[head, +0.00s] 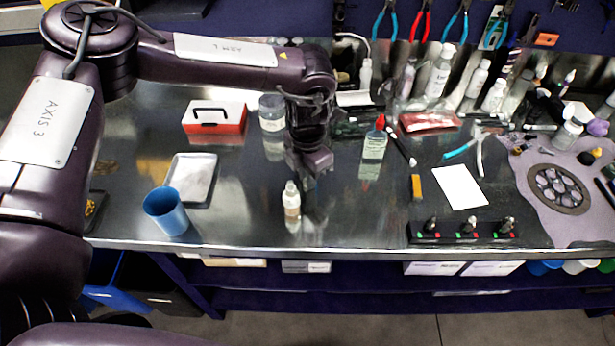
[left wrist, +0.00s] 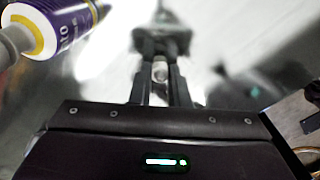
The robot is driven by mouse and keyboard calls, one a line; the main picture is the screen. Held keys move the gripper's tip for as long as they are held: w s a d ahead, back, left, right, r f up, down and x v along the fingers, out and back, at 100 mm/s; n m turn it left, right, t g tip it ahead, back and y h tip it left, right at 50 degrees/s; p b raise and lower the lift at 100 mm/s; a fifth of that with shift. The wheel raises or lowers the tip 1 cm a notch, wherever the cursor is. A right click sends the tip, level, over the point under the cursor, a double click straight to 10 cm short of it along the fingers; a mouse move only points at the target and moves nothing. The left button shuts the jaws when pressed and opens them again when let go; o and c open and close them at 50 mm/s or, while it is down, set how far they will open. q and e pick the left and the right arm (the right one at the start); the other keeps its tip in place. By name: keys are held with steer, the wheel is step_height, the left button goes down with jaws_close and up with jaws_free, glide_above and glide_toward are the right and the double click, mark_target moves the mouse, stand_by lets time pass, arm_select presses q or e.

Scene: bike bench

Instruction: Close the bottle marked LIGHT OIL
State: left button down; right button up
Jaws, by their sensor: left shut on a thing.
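My left gripper (head: 311,165) is over the middle of the steel bench, just behind and right of a small white bottle (head: 291,203) with a tan label, which stands upright. In the left wrist view the fingers (left wrist: 160,72) are shut on a small pale piece (left wrist: 160,70), perhaps a cap; I cannot tell for sure. A bottle with a purple and yellow label (left wrist: 72,20) shows close at that view's upper left, cut off by the frame. I cannot read LIGHT OIL on any bottle. A clear bottle with a red cap (head: 375,142) stands farther right. My right gripper is not in view.
A blue cup (head: 167,211) and a metal tray (head: 190,178) are at the left, a red-and-white box (head: 214,119) behind. Several bottles stand along the back right. A black strip with small knobs (head: 463,231) lies near the front edge. The bench between cup and white bottle is clear.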

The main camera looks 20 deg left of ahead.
arm_select(q)
step_height(320, 180, up, 11)
steer(key=b, duration=0.2)
step_height(320, 180, up, 9)
glide_above(305, 179)
steer(key=shift+d+p, duration=0.35)
steer(key=shift+p, duration=0.05)
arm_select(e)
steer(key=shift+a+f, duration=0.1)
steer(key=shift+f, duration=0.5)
arm_select(q)
steer(key=a+m, duration=0.1)
steer(key=m, duration=0.8)
steer(key=a+m, duration=0.1)
steer(key=m, duration=0.9)
steer(key=a+m, duration=0.2)
steer(key=m, duration=0.8)
steer(key=shift+w+r, duration=0.1)
steer(key=shift+w, duration=0.25)
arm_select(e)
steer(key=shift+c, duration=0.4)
